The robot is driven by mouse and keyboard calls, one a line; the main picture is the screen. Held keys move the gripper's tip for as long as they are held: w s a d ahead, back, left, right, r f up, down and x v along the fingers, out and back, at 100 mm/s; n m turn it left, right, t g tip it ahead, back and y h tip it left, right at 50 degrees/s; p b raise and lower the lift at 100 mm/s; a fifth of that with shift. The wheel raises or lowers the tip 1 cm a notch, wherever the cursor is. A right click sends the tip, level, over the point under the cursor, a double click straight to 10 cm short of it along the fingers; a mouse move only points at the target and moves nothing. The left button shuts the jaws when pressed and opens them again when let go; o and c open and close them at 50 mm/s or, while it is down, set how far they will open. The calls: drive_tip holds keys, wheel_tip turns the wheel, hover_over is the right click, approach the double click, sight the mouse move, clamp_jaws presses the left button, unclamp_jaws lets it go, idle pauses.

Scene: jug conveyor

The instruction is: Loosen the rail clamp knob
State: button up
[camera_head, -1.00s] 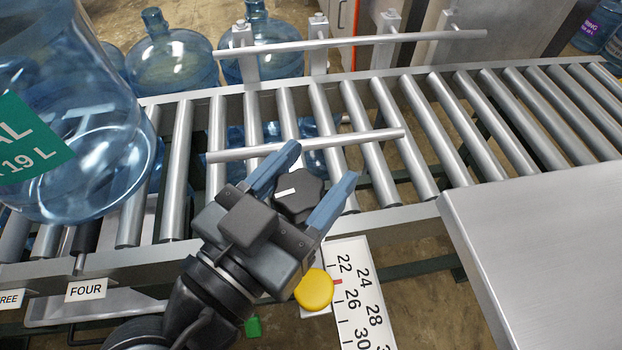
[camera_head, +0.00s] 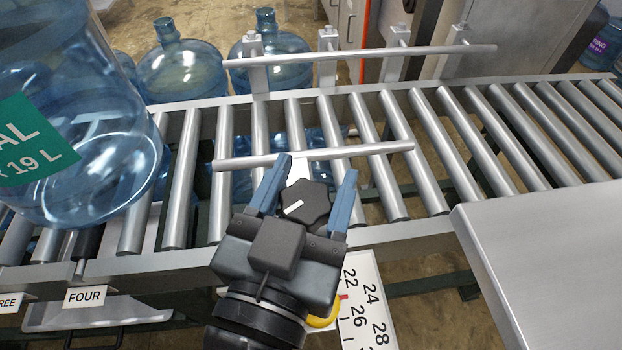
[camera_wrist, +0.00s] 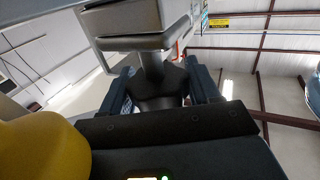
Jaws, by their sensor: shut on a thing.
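The black lobed clamp knob (camera_head: 308,207) with a white mark stands at the near edge of the roller conveyor. It sits just in front of the near guide rail (camera_head: 360,151). My gripper (camera_head: 304,190) is shut on the knob, with one blue finger on each side of it. In the wrist view the dark knob (camera_wrist: 158,92) shows between the fingers, below a grey bracket. The lower side of the knob and the exact finger contact are hidden.
A yellow round part (camera_head: 323,319) is mostly hidden behind my gripper, beside a numbered scale (camera_head: 371,300). A large blue jug (camera_head: 95,165) stands on the rollers at left. The far guide rail (camera_head: 370,55) runs behind. A metal plate (camera_head: 550,265) lies at right.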

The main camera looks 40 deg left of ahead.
drive_tip(key=o, duration=1)
drive_tip(key=shift+c, duration=0.2)
drive_tip(key=shift+s, duration=0.1)
drive_tip(key=b+v, duration=0.1)
drive_tip(key=v, duration=0.6)
drive_tip(key=shift+s+d+b, duration=0.15)
drive_tip(key=shift+s+b, duration=0.15)
